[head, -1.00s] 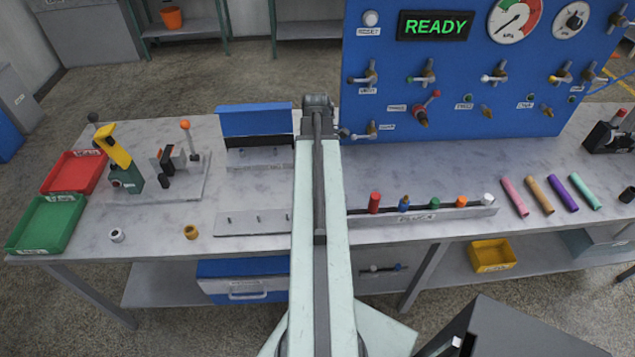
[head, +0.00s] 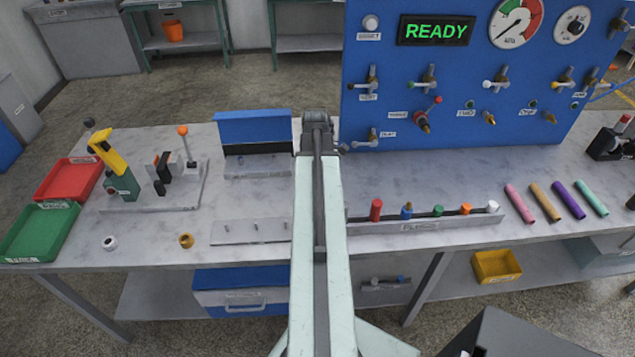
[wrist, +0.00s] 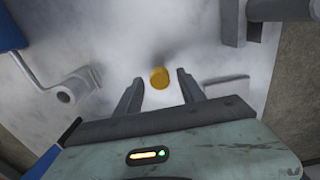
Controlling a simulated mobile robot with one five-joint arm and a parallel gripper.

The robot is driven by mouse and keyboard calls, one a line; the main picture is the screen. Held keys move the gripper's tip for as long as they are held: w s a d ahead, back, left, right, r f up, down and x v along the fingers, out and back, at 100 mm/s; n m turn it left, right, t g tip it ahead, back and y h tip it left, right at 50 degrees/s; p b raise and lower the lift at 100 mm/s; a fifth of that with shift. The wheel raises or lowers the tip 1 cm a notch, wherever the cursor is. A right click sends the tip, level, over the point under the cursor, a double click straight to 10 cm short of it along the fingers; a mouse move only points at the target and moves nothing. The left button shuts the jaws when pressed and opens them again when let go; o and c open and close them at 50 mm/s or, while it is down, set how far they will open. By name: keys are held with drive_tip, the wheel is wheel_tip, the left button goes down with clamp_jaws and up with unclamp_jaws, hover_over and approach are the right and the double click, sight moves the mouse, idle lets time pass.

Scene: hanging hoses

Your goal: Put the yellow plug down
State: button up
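In the wrist view a round yellow plug (wrist: 160,77) shows end-on between the tips of my gripper (wrist: 160,82). The two fingers stand apart, with a visible gap on each side of the plug, so my gripper is open and not touching it. The pale bench top (wrist: 110,45) is behind the plug; whether the plug's base rests on it cannot be seen. In the head view my arm reaches over the bench (head: 250,190) and hides the gripper and the plug.
A rail (head: 425,224) with several coloured plugs stands right of my arm. A blue-topped stand (head: 252,126) and a flat plate with pegs (head: 250,231) are left. A blue control panel (head: 455,75) rises behind. Wrist view: a white cylinder (wrist: 66,95), left; grey block (wrist: 235,22), upper right.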

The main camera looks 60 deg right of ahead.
wheel_tip(320, 180, up, 12)
drive_tip(key=p, duration=1.2)
drive_tip(key=shift+r, duration=0.2)
drive_tip(key=shift+a, duration=0.1)
drive_tip(key=w+a+m, duration=0.2)
drive_tip(key=w+a, duration=0.7)
drive_tip(key=a, duration=0.4)
drive_tip(key=w+a+m, duration=0.2)
drive_tip(key=w+a, duration=0.8)
drive_tip(key=a, duration=0.2)
drive_tip(key=w+a+m, duration=0.2)
drive_tip(key=a+m, duration=0.1)
drive_tip(key=a, duration=2)
drive_tip(key=shift+w+a, duration=0.35)
